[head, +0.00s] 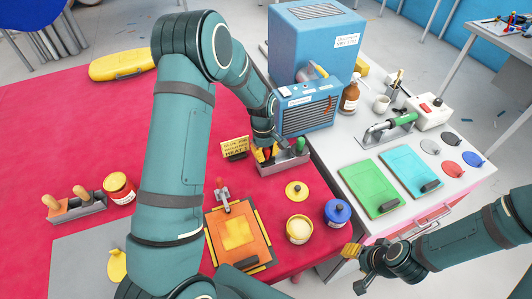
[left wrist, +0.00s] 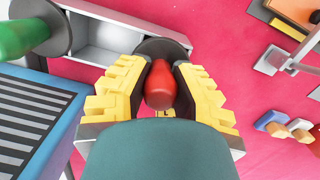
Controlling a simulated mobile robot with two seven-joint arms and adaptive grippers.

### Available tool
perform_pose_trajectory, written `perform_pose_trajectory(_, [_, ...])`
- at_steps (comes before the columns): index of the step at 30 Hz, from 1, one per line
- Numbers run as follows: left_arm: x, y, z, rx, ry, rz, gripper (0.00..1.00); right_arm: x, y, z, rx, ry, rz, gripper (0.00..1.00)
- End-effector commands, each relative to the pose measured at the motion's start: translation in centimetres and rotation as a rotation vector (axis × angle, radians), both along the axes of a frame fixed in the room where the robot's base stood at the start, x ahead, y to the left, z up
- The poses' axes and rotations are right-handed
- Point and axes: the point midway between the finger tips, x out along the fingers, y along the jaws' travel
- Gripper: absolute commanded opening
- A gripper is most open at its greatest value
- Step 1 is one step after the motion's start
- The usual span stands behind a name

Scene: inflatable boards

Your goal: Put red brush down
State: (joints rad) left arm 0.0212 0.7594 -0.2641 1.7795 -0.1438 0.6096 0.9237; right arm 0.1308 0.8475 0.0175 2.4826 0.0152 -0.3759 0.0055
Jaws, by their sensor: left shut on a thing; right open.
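The red brush shows in the left wrist view as a red handle (left wrist: 160,85) with a dark round collar beyond it. My left gripper (left wrist: 158,92) is shut around this handle with its yellow fingers on both sides. In the head view the left gripper (head: 266,151) is at the left end of a grey metal holder (head: 284,166), which also shows in the left wrist view (left wrist: 105,45). The collar overlaps the holder's end; I cannot tell whether it rests there. The brush's lower end is hidden. My right gripper (head: 355,266) is open and empty, beyond the red table's right edge.
A green-handled brush (head: 300,144) stands at the holder's other end. A blue heater box (head: 307,113) is just behind the holder. A yellow sign (head: 235,147) stands to its left.

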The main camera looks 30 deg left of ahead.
Motion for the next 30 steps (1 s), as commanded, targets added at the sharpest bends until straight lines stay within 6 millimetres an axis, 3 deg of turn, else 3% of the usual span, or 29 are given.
perform_pose_trajectory(17, [0.1,0.0,-1.0,0.0,-0.002,0.0,0.0,0.0,0.0,-0.9,-0.001,0.0,0.0,0.46])
perform_pose_trajectory(18, [0.0,0.0,-0.9,0.0,-0.002,0.0,0.37,0.0,0.0,-0.8,-0.001,0.0,0.0,0.46])
perform_pose_trajectory(19, [0.1,0.0,-0.8,0.0,-0.002,0.0,0.46,0.0,0.0,-0.8,-0.001,0.0,0.0,0.46])
perform_pose_trajectory(30, [0.0,0.0,-0.5,0.0,-0.002,0.0,0.46,0.0,0.0,-0.5,-0.001,0.0,0.0,0.46])
